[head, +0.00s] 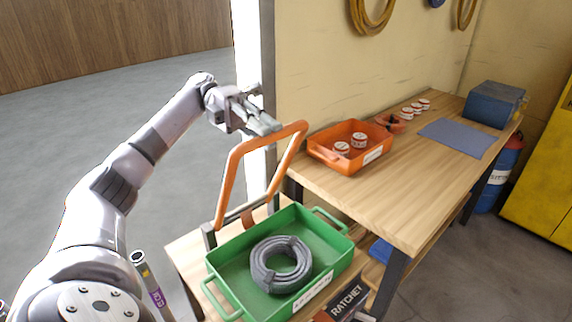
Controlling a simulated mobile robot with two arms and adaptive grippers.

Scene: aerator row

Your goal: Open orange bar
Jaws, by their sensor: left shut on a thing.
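The orange bar (228,182) is a hoop-shaped frame. It stands tilted upward from a dark metal bracket (240,214) behind the green tray. My left gripper (266,124) comes in from the upper left and is shut on the top part of the orange bar. The fingers partly cover the bar there, so the exact grip is hard to see. My right gripper is not in view.
The green tray (222,290) on the low wooden bench holds a coiled grey hose (262,272). An orange tray (331,160) with red-and-white cans stands on the higher table (400,205). A white post (246,50) stands close behind my gripper.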

